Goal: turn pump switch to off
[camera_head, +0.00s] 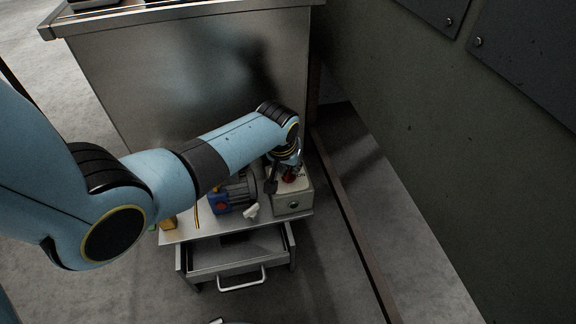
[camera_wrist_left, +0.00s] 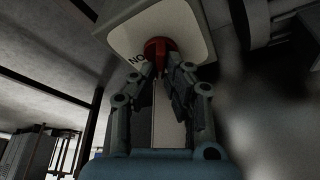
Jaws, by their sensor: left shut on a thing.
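The pump switch is a red knob (camera_head: 289,175) on a pale box (camera_head: 293,200) at the right end of a small bench. In the left wrist view the red knob (camera_wrist_left: 158,48) sits on a white plate (camera_wrist_left: 122,40) with the letters "NO" beside it, seen upside down or turned. My left gripper (camera_wrist_left: 164,72) is shut on the red knob, its two fingertips on either side of it. In the head view my left gripper (camera_head: 283,178) reaches down onto the box and partly hides the knob. My right gripper is not in view.
A blue and grey pump motor (camera_head: 232,196) stands left of the box on the bench. An open drawer (camera_head: 240,256) with a handle juts out below. A large metal cabinet (camera_head: 190,75) rises behind, and a dark wall (camera_head: 430,130) stands to the right.

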